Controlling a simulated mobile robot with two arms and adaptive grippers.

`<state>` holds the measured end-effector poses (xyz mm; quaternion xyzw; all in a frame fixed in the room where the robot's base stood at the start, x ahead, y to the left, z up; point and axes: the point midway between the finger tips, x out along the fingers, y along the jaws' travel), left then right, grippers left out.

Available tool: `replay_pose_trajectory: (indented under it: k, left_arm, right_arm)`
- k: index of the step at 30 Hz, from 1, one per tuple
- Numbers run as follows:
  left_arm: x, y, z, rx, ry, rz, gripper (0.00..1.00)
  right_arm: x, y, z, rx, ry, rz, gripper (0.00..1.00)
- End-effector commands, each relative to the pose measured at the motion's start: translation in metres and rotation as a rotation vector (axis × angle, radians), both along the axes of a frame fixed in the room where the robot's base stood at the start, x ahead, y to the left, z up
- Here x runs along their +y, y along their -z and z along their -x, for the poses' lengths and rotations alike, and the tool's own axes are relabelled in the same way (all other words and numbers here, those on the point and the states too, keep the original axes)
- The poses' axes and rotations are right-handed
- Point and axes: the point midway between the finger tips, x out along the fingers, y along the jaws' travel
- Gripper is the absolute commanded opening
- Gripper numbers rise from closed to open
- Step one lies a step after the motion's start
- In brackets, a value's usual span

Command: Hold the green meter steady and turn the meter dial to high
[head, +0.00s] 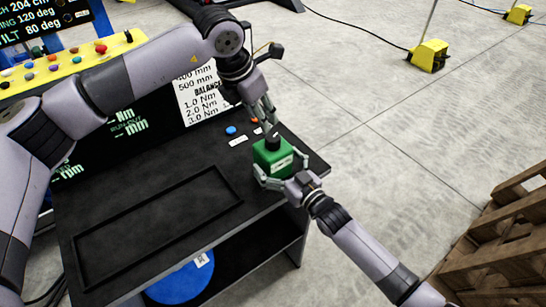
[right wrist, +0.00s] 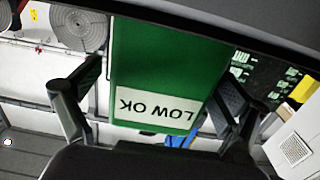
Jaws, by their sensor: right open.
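The green meter (head: 270,158) stands on the dark bench near its right edge, with a white label on its side. In the right wrist view the green meter (right wrist: 165,65) fills the middle, and its label reads "LOW OK" upside down. A black dial (head: 272,139) sits on its top. My right gripper (head: 280,170) is open, with one finger on each side of the meter; in the right wrist view gaps show beside it. My left gripper (head: 267,115) points down just above the dial; whether its fingers touch the dial is unclear.
The dark bench (head: 95,225) has a raised rectangular frame (head: 160,225) to the left. A blue button (head: 231,130), an orange one and small white labels lie behind the meter. A dark display panel (head: 125,130) stands at the back. Wooden pallets (head: 505,235) are at the right.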

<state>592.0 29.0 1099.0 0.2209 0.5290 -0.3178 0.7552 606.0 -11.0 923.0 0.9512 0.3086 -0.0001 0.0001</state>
Motion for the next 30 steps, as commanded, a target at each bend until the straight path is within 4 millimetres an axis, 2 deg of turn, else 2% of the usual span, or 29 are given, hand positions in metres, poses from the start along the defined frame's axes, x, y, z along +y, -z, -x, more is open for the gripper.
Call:
replay_pose_trajectory:
  k: [6,15,30]
  left_arm:
    - [0.0,0.0,0.0,0.0,0.0,0.0,0.33]
    - [0.0,0.0,0.0,0.0,0.0,0.0,0.33]
    - [0.0,0.0,0.0,0.0,0.0,0.0,0.33]
  right_arm:
    - [0.0103,-0.0001,-0.0132,0.0,-0.001,0.0,0.94]
    - [0.0111,0.0002,-0.0144,0.001,-0.001,0.001,0.94]
    - [0.0106,0.0002,-0.0143,0.001,0.0,0.001,0.61]
